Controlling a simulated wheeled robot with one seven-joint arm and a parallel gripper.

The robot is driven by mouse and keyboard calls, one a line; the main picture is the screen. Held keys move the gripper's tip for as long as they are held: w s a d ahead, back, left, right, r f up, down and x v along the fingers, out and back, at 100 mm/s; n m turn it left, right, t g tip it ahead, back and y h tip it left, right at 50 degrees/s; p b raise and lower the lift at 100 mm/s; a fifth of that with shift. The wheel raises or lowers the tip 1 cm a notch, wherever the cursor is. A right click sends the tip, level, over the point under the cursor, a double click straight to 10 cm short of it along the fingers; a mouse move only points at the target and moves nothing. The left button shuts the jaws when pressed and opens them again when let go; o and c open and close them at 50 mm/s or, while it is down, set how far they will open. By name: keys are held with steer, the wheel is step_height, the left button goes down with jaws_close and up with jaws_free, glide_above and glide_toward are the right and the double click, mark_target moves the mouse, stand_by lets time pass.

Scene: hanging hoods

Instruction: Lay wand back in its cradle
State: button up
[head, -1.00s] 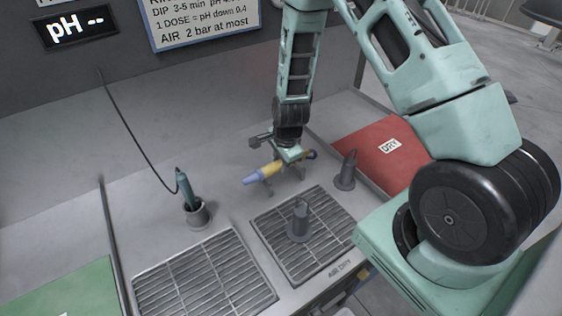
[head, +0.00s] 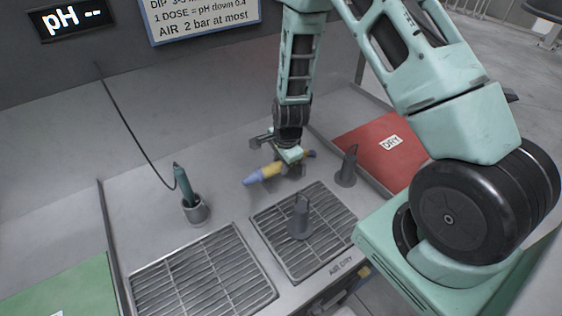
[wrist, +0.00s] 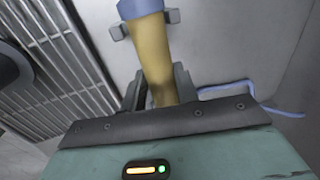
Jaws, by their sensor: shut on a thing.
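The wand (head: 264,174) has a yellow body and a lavender-blue end that points left in the head view. My gripper (head: 289,162) is shut on its yellow middle, low over the back of the deck. In the wrist view the wand (wrist: 157,60) runs up between my two fingers (wrist: 158,90). Beyond them, grey prongs of the cradle (wrist: 119,29) show on both sides of the wand. The wand lies in line between these prongs; whether it rests on the cradle's bottom is hidden. The far end of the wand is partly hidden behind my gripper.
A grey holder (head: 195,211) with a corded teal probe (head: 183,180) stands left. A dark upright post (head: 348,165) stands right, before a red DRY mat (head: 380,143). A post (head: 299,215) stands on the right grating (head: 330,220). A blue hose (wrist: 287,113) lies beside the gripper.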

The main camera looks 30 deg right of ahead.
steer(key=shift+f, duration=0.3)
steer(key=o, duration=1.2)
steer(key=shift+r, duration=0.1)
steer(key=s+r, duration=0.1)
steer(key=r, duration=0.4)
steer(key=s+r, duration=0.1)
steer(key=r, duration=0.5)
steer(key=s+r+b, duration=0.1)
steer(key=r, duration=0.5)
steer(key=shift+s, duration=0.2)
